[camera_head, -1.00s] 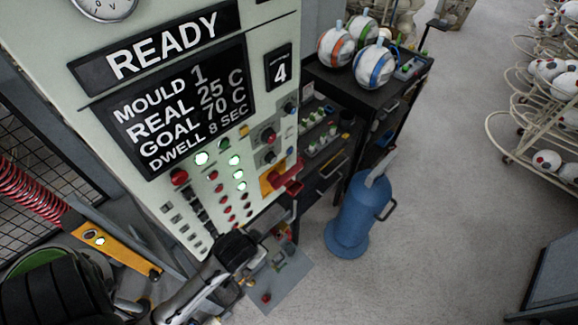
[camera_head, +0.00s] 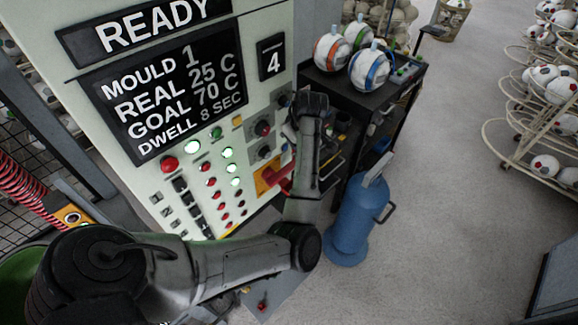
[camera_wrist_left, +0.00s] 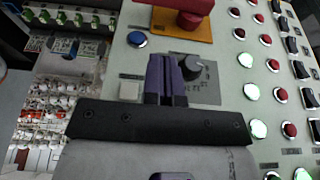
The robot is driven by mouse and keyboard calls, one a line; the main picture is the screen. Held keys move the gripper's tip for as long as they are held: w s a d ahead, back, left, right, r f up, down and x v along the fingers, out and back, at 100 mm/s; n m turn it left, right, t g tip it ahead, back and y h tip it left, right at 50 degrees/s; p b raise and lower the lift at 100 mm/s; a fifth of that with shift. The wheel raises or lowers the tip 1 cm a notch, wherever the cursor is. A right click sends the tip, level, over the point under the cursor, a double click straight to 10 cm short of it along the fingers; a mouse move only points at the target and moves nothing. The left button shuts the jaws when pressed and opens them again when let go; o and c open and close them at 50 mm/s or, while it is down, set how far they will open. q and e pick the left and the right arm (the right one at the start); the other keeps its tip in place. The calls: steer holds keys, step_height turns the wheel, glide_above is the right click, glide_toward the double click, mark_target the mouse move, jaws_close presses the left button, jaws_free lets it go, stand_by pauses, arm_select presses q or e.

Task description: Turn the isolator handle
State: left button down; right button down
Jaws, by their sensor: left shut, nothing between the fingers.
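The isolator handle (camera_head: 282,183) is red and sits on a yellow-orange plate (camera_head: 264,182) at the lower right of the pale control panel. My left forearm partly covers that area in the head view. In the left wrist view the red handle (camera_wrist_left: 188,12) and its orange plate (camera_wrist_left: 172,26) show at the top, beyond my fingertips. My left gripper (camera_wrist_left: 165,62) is shut and empty, apart from the handle, with its fingers over the panel beside a black rotary knob (camera_wrist_left: 196,66). In the head view its fingers are hidden behind the wrist. My right gripper is not in view.
Lit green and red buttons (camera_head: 231,168) fill the panel left of the handle. A blue cylinder (camera_head: 352,222) stands on the floor to the right. A black cart (camera_head: 386,95) carrying several balls stands behind it.

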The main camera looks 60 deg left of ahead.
mark_target(288, 169)
arm_select(q)
steer(key=p+x, duration=0.1)
steer(key=x, duration=0.7)
steer(key=p+x, duration=0.1)
steer(key=x, duration=0.3)
steer(key=shift+w+d+p, duration=0.1)
steer(key=shift+d+p, duration=0.25)
steer(key=shift+f, duration=0.9)
steer(key=shift+w, duration=0.1)
